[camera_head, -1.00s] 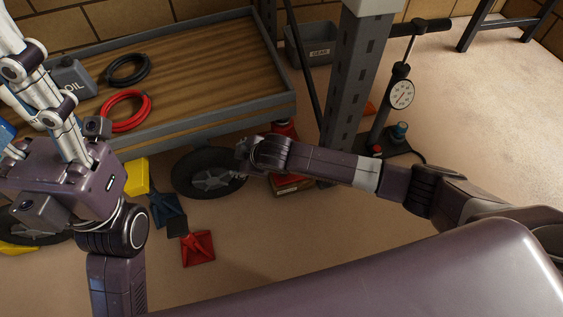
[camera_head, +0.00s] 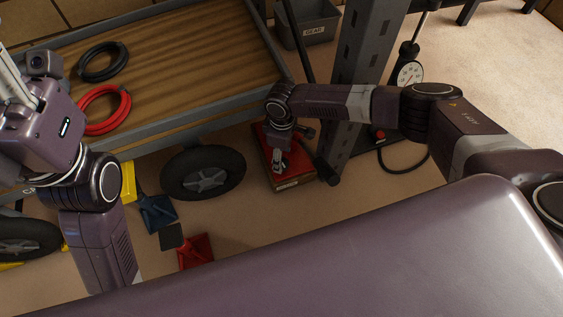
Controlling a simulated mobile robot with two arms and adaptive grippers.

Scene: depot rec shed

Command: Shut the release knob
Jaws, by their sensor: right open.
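My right gripper (camera_head: 281,165) points down over a red flat-based device (camera_head: 290,182) on the floor beside the grey post. The gripper is open, and its small fingers hang just above or at the device; I cannot tell whether they touch. The gripper and wrist cover much of the device. I cannot make out a release knob on it. My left gripper (camera_head: 14,82) is at the upper left edge, mostly cut off, with only pale finger links showing; its opening cannot be judged.
A wood-topped cart (camera_head: 190,55) carries a black hose coil (camera_head: 104,61) and a red one (camera_head: 104,110). Its black wheel (camera_head: 204,173) is left of the device. The grey post (camera_head: 357,75) stands close right. A gauged pump (camera_head: 408,76) stands beyond. Red and blue chocks lie lower left.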

